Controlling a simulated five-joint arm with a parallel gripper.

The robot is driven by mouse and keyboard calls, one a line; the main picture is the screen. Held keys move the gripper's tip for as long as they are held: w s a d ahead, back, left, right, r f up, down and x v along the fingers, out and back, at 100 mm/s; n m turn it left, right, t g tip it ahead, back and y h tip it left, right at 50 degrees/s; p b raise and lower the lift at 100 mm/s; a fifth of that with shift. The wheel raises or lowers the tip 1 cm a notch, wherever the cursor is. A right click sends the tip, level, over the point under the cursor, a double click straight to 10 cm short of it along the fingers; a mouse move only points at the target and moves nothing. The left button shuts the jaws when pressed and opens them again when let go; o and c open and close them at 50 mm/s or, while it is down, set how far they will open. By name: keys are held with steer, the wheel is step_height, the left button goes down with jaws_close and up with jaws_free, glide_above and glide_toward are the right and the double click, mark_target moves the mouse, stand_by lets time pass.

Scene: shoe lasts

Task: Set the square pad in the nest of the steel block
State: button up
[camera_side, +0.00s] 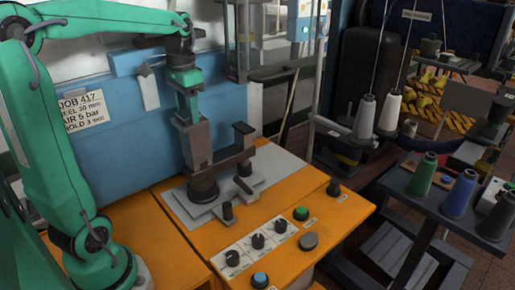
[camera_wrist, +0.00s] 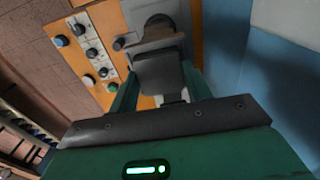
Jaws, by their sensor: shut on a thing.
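My gripper (camera_side: 188,103) points down over the work, its green fingers shut. In the wrist view, the fingers of my gripper (camera_wrist: 160,92) stand on either side of a dark grey square-faced piece, the pad (camera_wrist: 160,72). In the side view, the grey body of the pad (camera_side: 196,138) hangs below the fingers. The grey steel block (camera_side: 226,160) stands below on a round dark foot. Part of the block (camera_wrist: 152,44) shows past the pad in the wrist view. Its nest is hidden, and I cannot tell whether pad and block touch.
A light grey plate (camera_side: 275,165) lies under the block on the orange bench (camera_side: 345,205). Knobs and buttons, including a green button (camera_side: 301,213), line the front. A blue panel (camera_side: 120,150) stands close behind. A rack with thread cones (camera_side: 421,176) is at the right.

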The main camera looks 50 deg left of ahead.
steer(key=o, duration=1.1)
steer(key=shift+r, duration=3.9)
steer(key=s+d+f+t, duration=0.2)
steer(key=s+d+f, duration=0.2)
steer(key=d, duration=0.3)
steer(key=s+d+f+t, duration=0.3)
steer(key=s+d+f, duration=0.2)
steer(key=d, duration=0.3)
steer(key=shift+s+f, duration=0.15)
steer(key=shift+f, duration=0.75)
